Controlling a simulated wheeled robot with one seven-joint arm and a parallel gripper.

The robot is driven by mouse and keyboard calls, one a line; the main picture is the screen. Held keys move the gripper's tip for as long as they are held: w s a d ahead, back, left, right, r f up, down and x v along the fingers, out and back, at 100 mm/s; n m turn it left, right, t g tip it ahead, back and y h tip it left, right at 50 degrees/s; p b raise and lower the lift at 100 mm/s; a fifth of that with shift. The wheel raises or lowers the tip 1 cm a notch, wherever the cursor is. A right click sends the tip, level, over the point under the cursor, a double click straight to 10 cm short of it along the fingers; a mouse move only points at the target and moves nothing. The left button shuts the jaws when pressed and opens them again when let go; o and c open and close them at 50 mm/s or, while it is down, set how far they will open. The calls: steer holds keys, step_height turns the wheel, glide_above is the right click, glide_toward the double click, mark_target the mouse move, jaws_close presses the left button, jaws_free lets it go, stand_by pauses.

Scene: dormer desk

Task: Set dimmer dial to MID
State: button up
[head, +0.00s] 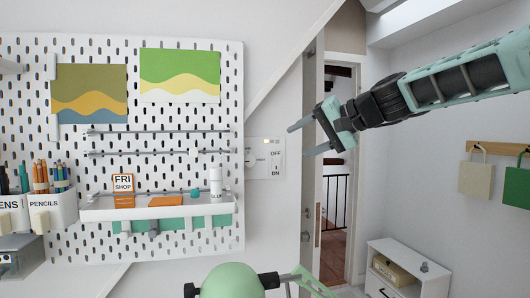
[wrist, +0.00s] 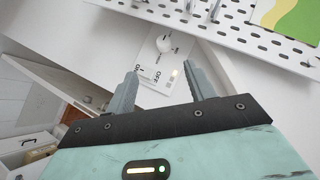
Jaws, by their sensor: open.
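The dimmer dial (wrist: 166,44) is a round white knob on a pale wall plate (wrist: 150,64); its pointer direction is too small to read. In the head view the plate (head: 263,171) is on the wall just right of the pegboard, with OFF and ON printed by a switch. The dial (head: 251,161) is small there, near the pegboard's edge. My gripper (head: 298,140) is open and empty, to the right of the plate in the head view. In the wrist view its fingers (wrist: 160,70) point toward the plate, apart from the dial.
The white pegboard (head: 165,222) stands close left of the plate, with a shelf (head: 155,211) and pencil cups (head: 52,208). An open door (head: 312,185) is to the right. A low white cabinet (head: 432,282) and hanging bags (head: 475,180) are farther right.

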steer(key=p, duration=0.8)
glide_toward(252, 161)
steer(key=x, duration=0.7)
steer(key=shift+w+a, duration=0.2)
steer(key=shift+a, duration=0.2)
steer(key=shift+w+a+f, duration=0.3)
steer(key=shift+a, duration=0.15)
steer(key=c, duration=1)
